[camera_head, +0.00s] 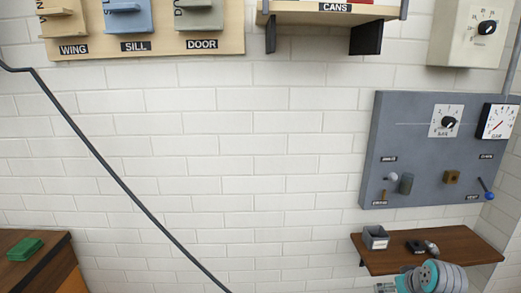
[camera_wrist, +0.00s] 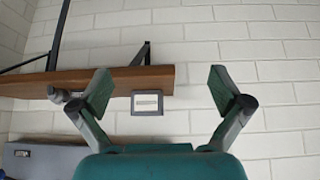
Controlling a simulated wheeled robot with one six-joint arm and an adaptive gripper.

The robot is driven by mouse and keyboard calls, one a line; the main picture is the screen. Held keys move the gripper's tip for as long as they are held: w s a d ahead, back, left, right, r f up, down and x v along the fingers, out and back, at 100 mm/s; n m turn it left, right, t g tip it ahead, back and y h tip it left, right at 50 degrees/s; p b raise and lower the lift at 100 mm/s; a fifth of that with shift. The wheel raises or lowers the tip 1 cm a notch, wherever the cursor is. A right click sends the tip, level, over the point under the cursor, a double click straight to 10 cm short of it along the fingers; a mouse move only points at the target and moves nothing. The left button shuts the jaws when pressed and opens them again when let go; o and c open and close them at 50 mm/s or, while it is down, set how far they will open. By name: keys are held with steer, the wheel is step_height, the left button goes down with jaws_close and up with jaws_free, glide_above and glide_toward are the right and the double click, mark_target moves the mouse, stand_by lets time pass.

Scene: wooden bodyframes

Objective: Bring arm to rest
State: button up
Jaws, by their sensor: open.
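My gripper (camera_wrist: 160,82) shows in the wrist view with its two green fingers spread wide apart. It is open and nothing is between the fingers. Part of my grey and teal arm (camera_head: 432,277) shows at the bottom right of the head view, in front of the wall and below the wooden shelf; the fingers cannot be made out there. The wrist view appears upside down. In it the brown shelf (camera_wrist: 120,78) and a small grey box (camera_wrist: 147,103) appear beyond the fingers, with no visible contact.
A grey panel (camera_head: 414,151) with dials and knobs hangs above the brown shelf (camera_head: 470,244), which bears a grey box (camera_head: 375,237) and small dark items. A board (camera_head: 160,44) and CANS shelf (camera_head: 333,8) are higher. A green block (camera_head: 24,248) lies left. The middle wall is bare.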

steer(key=s+a+f+t, duration=0.1)
steer(key=s+a+f, duration=0.35)
steer(key=f, duration=0.25)
steer(key=s+a+f+t, duration=0.1)
steer(key=s+a+f, duration=0.3)
steer(key=s+f, duration=0.2)
steer(key=s+a+f+t+h, duration=0.1)
steer(key=s+a+f, duration=0.15)
steer(key=s, duration=0.45)
steer(key=s+a+f+t, duration=0.1)
steer(key=s+a+f, duration=0.1)
steer(key=s+a, duration=0.35)
steer(key=s+a+r+t, duration=0.1)
steer(key=s+r, duration=0.1)
steer(key=s, duration=0.6)
steer(key=s+a+r+t, duration=0.1)
steer(key=s+r, duration=0.1)
steer(key=s, duration=0.6)
steer(key=s+a+r+t+y, duration=0.1)
steer(key=s+a+r, duration=0.1)
steer(key=s+r, duration=1)
steer(key=shift+s+r+t, duration=0.3)
steer(key=shift+s+t, duration=0.1)
steer(key=shift+s, duration=0.25)
